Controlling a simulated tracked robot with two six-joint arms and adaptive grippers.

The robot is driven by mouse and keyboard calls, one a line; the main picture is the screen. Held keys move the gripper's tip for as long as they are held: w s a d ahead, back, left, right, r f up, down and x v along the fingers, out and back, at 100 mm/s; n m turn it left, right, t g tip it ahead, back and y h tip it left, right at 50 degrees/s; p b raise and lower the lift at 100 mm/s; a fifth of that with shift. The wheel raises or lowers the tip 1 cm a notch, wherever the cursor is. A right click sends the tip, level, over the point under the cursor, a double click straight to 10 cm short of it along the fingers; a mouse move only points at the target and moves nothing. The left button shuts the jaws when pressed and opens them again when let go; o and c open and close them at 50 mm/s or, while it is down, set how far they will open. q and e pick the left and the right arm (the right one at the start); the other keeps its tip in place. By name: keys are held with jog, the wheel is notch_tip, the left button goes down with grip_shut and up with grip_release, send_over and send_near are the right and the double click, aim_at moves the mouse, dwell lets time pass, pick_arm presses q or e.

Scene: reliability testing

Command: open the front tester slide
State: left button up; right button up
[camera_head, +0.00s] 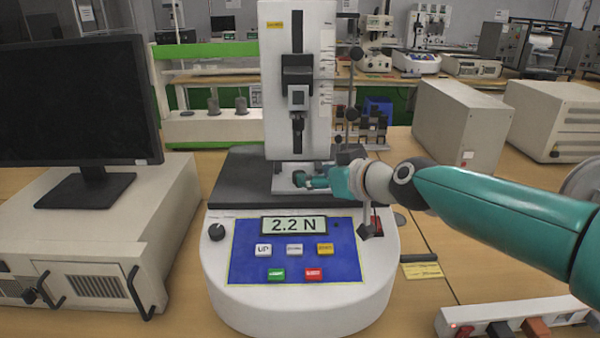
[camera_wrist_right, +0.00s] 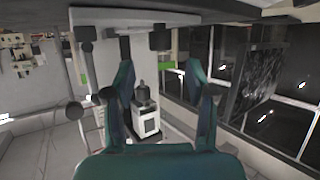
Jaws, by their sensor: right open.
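The front tester (camera_head: 300,300) has a white base with a blue button panel and a display reading 2.2 N. Its white column (camera_head: 272,110) carries a dark carriage on a vertical slot, with a dark tip hanging below. A pale plate (camera_head: 285,185) lies on the dark deck under that tip. My right gripper (camera_head: 303,180) reaches in from the right, low over the plate and below the tip. Its teal fingers are spread in the right wrist view (camera_wrist_right: 163,85), with no object gripped between them. Contact with the plate cannot be told. My left gripper is out of view.
A monitor (camera_head: 75,100) on a beige case (camera_head: 140,235) stands left of the tester. Thin rods with dark knobs (camera_head: 354,85) rise right of the column, near my right arm. Beige boxes (camera_head: 458,130) stand behind the arm. A power strip (camera_head: 515,320) lies at front right.

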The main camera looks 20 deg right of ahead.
jog(key=x, duration=0.7)
grip_shut()
dwell(0.3)
